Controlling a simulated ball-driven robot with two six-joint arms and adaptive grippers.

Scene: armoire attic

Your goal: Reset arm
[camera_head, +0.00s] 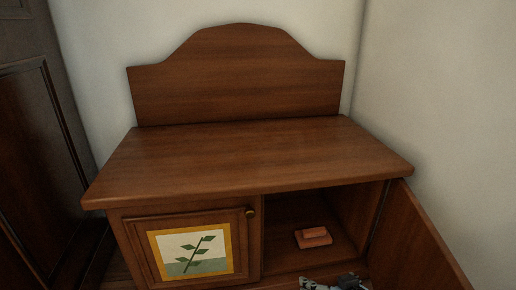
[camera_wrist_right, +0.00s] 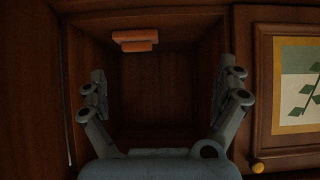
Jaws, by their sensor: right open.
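My right gripper (camera_head: 335,283) shows at the bottom edge of the head view, in front of the cabinet's open right compartment. In the right wrist view, which is turned upside down, its two fingers stand wide apart with nothing between them (camera_wrist_right: 164,78). An orange-brown block-like object (camera_head: 313,237) rests on the floor of that compartment. It also shows in the right wrist view (camera_wrist_right: 135,40), deeper in than the fingers and apart from them. My left gripper is in neither view.
The wooden cabinet (camera_head: 250,155) has a bare top and a raised back panel. Its left door (camera_head: 190,252), with a leaf picture and a brass knob (camera_head: 250,212), is shut. The right door (camera_head: 415,240) stands open. A dark panelled piece (camera_head: 35,140) stands at the left.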

